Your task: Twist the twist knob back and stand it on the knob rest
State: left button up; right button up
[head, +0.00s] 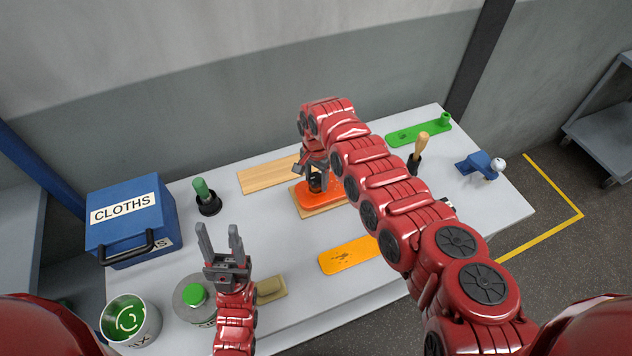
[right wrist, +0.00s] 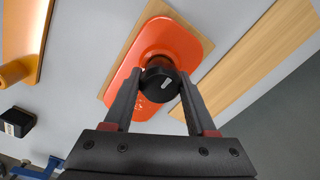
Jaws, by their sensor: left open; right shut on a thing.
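The twist knob (right wrist: 160,85) is a short black cylinder with a white mark on its end. It sits at a round collar on an orange plate (right wrist: 140,62), which lies on a wooden board. My right gripper (right wrist: 161,80) is shut on the knob, one finger on each side. In the head view my right gripper (head: 316,174) is over the orange plate (head: 322,200), and my right arm covers part of it. My left gripper (head: 219,235) is open and empty above the front left of the table. I cannot tell which thing is the knob rest.
A blue CLOTHS box (head: 130,220), a green-handled tool (head: 203,190), a bin (head: 131,318) and a green button (head: 194,294) stand left. A yellow-orange plate (head: 345,257) lies in front. A wooden-handled tool (head: 421,146) and green plate (head: 415,133) are right.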

grip_shut()
jog(key=m, duration=0.2)
jog(key=shift+a+m, duration=0.15)
jog(key=shift+m, duration=0.25)
jog(key=m, duration=0.6)
jog(key=shift+s+d, duration=0.1)
jog(key=shift+d, duration=0.1)
jog(key=shift+r, duration=0.3)
jog(key=shift+r+p, duration=0.4)
jog(key=shift+r, duration=0.35)
